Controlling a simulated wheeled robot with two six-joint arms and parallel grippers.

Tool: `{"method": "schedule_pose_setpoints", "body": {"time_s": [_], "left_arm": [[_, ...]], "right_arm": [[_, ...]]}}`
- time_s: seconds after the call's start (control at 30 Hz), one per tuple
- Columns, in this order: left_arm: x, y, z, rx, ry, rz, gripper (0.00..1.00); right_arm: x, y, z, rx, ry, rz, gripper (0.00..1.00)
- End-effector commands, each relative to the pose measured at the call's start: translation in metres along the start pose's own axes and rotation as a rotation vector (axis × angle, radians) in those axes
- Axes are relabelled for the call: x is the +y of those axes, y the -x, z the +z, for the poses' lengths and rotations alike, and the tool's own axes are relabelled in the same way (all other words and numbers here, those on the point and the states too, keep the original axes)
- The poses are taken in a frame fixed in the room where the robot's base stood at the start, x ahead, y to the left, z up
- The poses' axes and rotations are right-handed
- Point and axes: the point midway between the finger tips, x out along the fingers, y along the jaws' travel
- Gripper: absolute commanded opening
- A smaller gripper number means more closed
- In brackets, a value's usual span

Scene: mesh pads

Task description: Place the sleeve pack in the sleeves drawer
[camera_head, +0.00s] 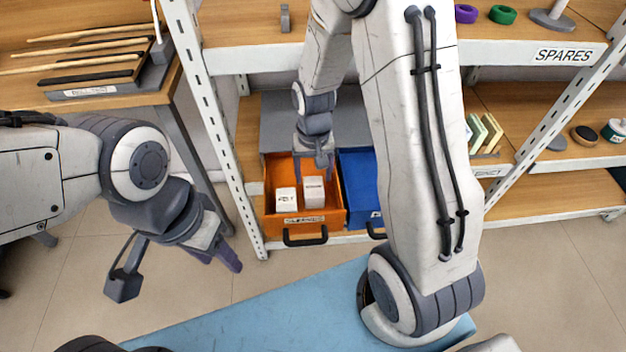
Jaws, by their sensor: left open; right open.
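An orange drawer (333,219) is pulled open at the lower shelf; its front label is small and seems to read sleeves. Two white packs stand inside it: a smaller one (286,199) at the left and a taller one (314,192) at the right. I cannot tell for sure which one is the sleeve pack. My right gripper (314,170) points down into the drawer, open, just above the taller pack and apart from it as far as I see. My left gripper (223,257) is open and empty, over the floor left of the shelf.
A blue drawer (361,183) is open beside the orange one, partly hidden by my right arm. The shelf upright (228,160) stands left of the drawers. The upper shelf (250,32) edge crosses behind my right arm.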

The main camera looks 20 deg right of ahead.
Motion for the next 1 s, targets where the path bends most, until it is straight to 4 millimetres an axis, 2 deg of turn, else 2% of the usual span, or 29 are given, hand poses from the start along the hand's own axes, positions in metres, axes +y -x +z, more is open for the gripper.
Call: {"method": "schedule_pose_setpoints", "body": {"time_s": [0.03, 0.2, 0.37, 0.47, 0.57, 0.67, 0.73, 0.8, 0.9, 1.0], "left_arm": [[0.001, 0.007, 0.000, 0.000, 0.000, 0.000, 0.50], [0.001, 0.016, -0.001, 0.000, 0.000, 0.000, 0.50], [0.001, 0.019, -0.001, 0.000, 0.000, 0.000, 0.50], [0.002, 0.020, -0.001, 0.000, 0.000, 0.000, 0.50], [0.002, 0.020, -0.001, 0.000, 0.000, 0.000, 0.50], [0.001, 0.020, -0.001, 0.000, 0.000, 0.000, 0.50], [0.001, 0.020, -0.001, 0.000, 0.000, 0.000, 0.50], [0.001, 0.020, -0.001, 0.000, 0.000, 0.000, 0.50], [0.001, 0.020, -0.001, 0.000, 0.000, 0.000, 0.50], [0.001, 0.020, -0.001, 0.000, 0.000, 0.000, 0.50]], "right_arm": [[0.000, 0.017, -0.001, 0.006, 0.000, -0.002, 0.74], [0.000, 0.048, -0.001, 0.003, 0.000, -0.001, 0.74], [0.000, 0.064, -0.001, 0.002, 0.000, -0.001, 0.74], [-0.007, 0.074, 0.005, 0.004, 0.029, -0.003, 0.74], [-0.030, 0.094, 0.031, 0.011, 0.143, -0.013, 0.74], [-0.058, 0.121, 0.077, 0.020, 0.334, -0.031, 0.74], [-0.071, 0.138, 0.116, 0.022, 0.478, -0.045, 0.74], [-0.076, 0.150, 0.151, 0.023, 0.613, -0.059, 0.74], [-0.077, 0.162, 0.192, 0.021, 0.771, -0.076, 0.74], [-0.073, 0.167, 0.217, 0.019, 0.872, -0.087, 0.74]]}}
